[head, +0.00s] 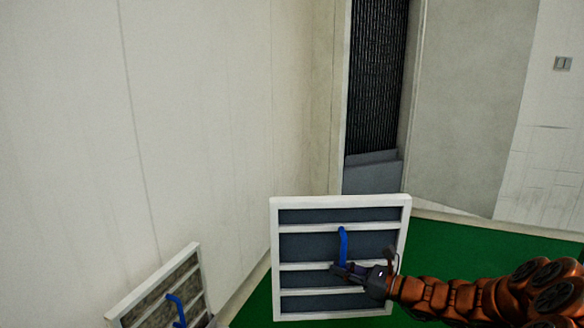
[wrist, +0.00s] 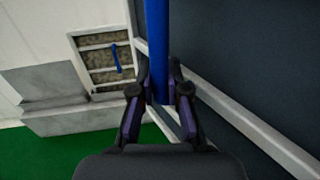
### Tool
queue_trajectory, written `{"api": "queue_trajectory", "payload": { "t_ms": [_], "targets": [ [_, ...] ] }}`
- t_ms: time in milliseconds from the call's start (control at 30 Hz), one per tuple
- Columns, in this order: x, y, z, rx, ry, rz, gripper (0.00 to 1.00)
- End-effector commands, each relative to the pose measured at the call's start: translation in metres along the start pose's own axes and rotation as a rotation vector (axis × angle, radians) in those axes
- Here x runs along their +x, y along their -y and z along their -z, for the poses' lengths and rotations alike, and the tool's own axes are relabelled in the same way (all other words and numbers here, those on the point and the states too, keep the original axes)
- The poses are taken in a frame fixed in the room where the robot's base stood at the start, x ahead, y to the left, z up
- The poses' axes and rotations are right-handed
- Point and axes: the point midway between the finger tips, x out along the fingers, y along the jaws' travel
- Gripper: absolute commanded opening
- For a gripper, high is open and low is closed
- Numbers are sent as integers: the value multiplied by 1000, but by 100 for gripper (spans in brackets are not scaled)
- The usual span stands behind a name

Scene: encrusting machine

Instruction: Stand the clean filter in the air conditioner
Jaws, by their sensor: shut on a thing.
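The clean filter (head: 300,246), a dark grey panel with a white frame, cross slats and a blue handle, is upright in the head view. My gripper (head: 342,270) is shut on its blue handle (wrist: 157,50). In the wrist view the handle runs between both fingers (wrist: 158,92), with the panel filling the right side. The air conditioner (head: 375,90) shows behind the filter as a tall narrow opening with black fins and a grey ledge (head: 373,176). The filter overlaps the opening's lower end, so its bottom is hidden.
A dirty brownish filter (head: 160,295) with a blue handle leans at the lower left; it also shows in the wrist view (wrist: 102,62). A pale wall (head: 200,110) stands left. Green floor (head: 470,255) is open at right. A small switch (head: 562,63) is on the far wall.

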Motion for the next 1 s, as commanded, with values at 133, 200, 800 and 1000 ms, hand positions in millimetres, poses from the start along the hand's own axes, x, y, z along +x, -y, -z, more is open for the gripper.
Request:
{"api": "queue_trajectory", "payload": {
  "t_ms": [133,200,800,1000],
  "targets": [
    [0,0,-32,-1,2,-1,0],
    [1,0,-41,-2,2,-2,0],
    [1,1,-119,-1,4,-1,0],
    [1,1,-145,0,3,-2,0]
  ]
}}
